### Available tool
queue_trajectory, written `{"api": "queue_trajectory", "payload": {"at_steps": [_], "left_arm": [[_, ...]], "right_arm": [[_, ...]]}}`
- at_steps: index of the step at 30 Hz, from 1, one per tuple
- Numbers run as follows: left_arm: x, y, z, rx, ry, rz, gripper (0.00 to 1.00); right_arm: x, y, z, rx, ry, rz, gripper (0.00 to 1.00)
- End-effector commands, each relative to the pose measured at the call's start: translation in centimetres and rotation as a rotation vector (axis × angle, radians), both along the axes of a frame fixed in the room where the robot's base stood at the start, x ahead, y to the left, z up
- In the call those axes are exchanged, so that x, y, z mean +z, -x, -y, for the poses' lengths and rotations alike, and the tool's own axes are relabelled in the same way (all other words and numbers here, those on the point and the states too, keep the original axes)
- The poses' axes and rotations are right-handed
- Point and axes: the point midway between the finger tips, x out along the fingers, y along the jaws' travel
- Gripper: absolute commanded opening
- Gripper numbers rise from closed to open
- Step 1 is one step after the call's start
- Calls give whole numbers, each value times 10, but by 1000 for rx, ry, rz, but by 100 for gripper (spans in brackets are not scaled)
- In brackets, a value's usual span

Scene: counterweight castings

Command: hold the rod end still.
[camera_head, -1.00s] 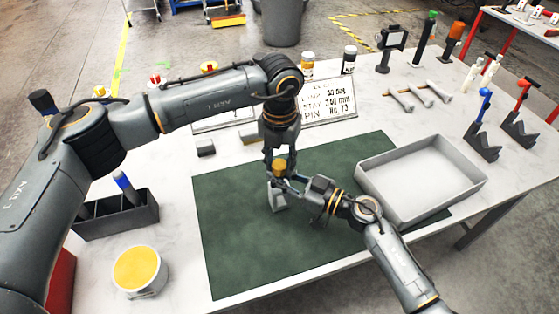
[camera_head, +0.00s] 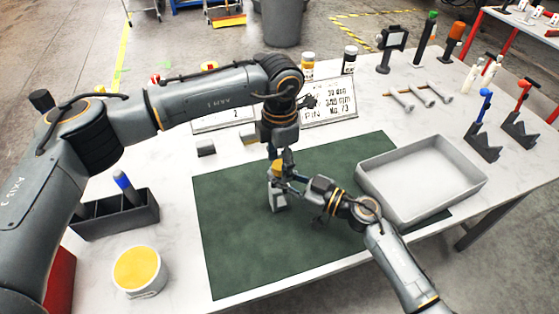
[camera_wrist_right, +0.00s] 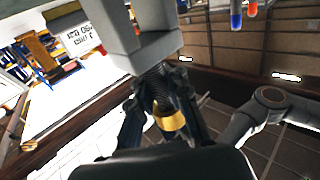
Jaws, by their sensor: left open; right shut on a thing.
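A small grey casting (camera_head: 278,198) stands upright on the green mat (camera_head: 235,250), with a brass-coloured part (camera_head: 277,169) at its top. In the right wrist view the casting (camera_wrist_right: 150,45) shows with a dark threaded rod (camera_wrist_right: 155,85) coming out of it and a brass part (camera_wrist_right: 170,121) along the rod. My right gripper (camera_head: 285,184) reaches in from the lower right and is shut on the rod end, its fingers either side. My left gripper (camera_head: 281,160) points down from above, open, at the brass part. The fingers partly hide where the brass part and rod meet.
A grey tray (camera_head: 372,190) stands empty to the right. A dark bin (camera_head: 105,222) with a blue-handled tool and a yellow-topped tub (camera_head: 155,288) stand at left. A sign (camera_head: 335,112), bottles and several bolts are behind. The front of the mat is clear.

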Motion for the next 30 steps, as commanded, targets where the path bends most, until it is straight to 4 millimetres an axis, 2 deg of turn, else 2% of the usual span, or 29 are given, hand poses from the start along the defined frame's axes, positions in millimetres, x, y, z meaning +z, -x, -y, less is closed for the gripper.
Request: {"api": "queue_trajectory", "payload": {"at_steps": [5, 12, 18, 24, 30], "left_arm": [[20, -1, 1, 0, 2, 2, 59], [71, -1, 0, 0, 1, 4, 59], [105, -1, 0, 1, 1, 3, 59], [119, 0, 0, 0, 1, 0, 59], [120, 0, 0, 0, 1, 0, 59]], "right_arm": [[0, 0, 0, 0, 1, 0, 0], [0, 0, 0, 0, 1, 0, 0], [0, 0, 0, 0, 1, 0, 0], [0, 0, 0, 0, 1, 0, 0], [0, 0, 0, 0, 1, 0, 0]]}}
